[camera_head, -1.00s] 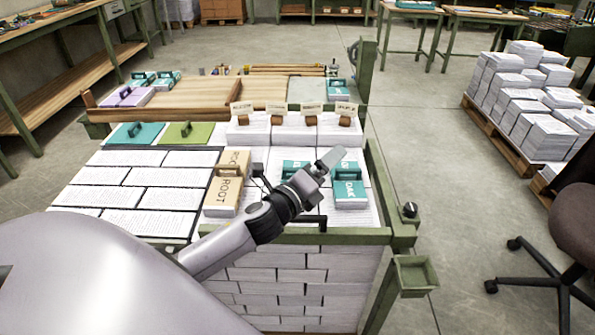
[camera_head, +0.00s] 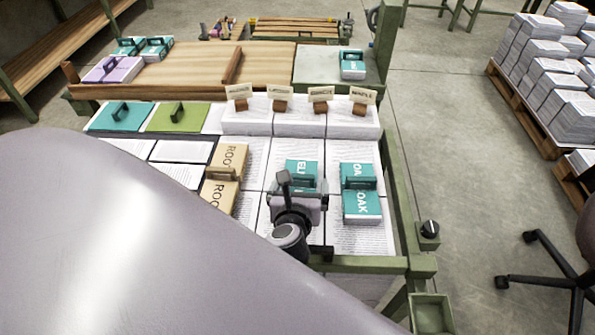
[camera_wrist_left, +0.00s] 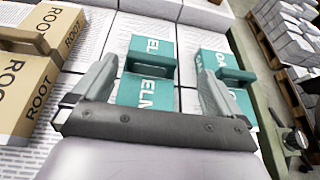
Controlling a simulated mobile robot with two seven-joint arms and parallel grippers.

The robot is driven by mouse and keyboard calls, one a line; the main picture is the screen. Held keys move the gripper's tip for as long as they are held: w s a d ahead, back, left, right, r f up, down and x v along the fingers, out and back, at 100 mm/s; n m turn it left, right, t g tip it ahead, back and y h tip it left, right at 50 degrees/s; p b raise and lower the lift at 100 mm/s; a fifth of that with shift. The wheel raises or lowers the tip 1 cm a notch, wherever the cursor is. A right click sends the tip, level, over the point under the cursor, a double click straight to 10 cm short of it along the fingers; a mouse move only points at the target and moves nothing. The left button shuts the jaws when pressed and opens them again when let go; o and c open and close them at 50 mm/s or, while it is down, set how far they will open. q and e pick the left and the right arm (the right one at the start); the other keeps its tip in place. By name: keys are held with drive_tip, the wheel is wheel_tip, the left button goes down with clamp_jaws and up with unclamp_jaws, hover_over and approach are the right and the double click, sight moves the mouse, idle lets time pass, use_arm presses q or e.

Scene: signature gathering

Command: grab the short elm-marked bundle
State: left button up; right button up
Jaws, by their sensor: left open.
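The elm-marked bundle (camera_head: 302,170) is teal with white ELM lettering and lies on the paper stacks, left of a teal OAK bundle (camera_head: 361,205). My left gripper (camera_head: 291,190) is over its near part and hides some of it. In the left wrist view the elm bundle (camera_wrist_left: 152,48) shows as two teal blocks with a dark teal handle across them. My left gripper (camera_wrist_left: 155,88) is open, one finger on each side of the bundle, with nothing held. I cannot tell how far the fingertips are above it. My right gripper is not in view.
A tan ROOT bundle (camera_head: 222,182) lies to the left, close to my gripper. White paper stacks (camera_head: 298,122) with small signs stand behind. Teal (camera_head: 122,116) and green (camera_head: 178,117) handled boards lie back left. A green frame rail (camera_head: 370,264) edges the front.

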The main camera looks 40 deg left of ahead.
sight(300, 174)
use_arm(q)
drive_tip(key=shift+a+f, duration=0.15)
drive_tip(key=shift+a, duration=0.05)
drive_tip(key=shift+s+f+b+x, duration=0.15)
drive_tip(key=shift+b+x, duration=0.1)
drive_tip(key=shift+x, duration=1.45)
drive_tip(key=shift+s+f+b+x, duration=0.1)
drive_tip(key=shift+f+b+x, duration=0.1)
drive_tip(key=shift+x, duration=1.5)
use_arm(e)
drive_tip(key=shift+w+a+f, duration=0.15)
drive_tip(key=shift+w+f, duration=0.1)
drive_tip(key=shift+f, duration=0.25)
use_arm(q)
drive_tip(key=shift+a, duration=0.15)
drive_tip(key=c, duration=1.1)
drive_tip(key=shift+o, duration=0.2)
drive_tip(key=shift+r, duration=0.1)
drive_tip(key=shift+r, duration=0.1)
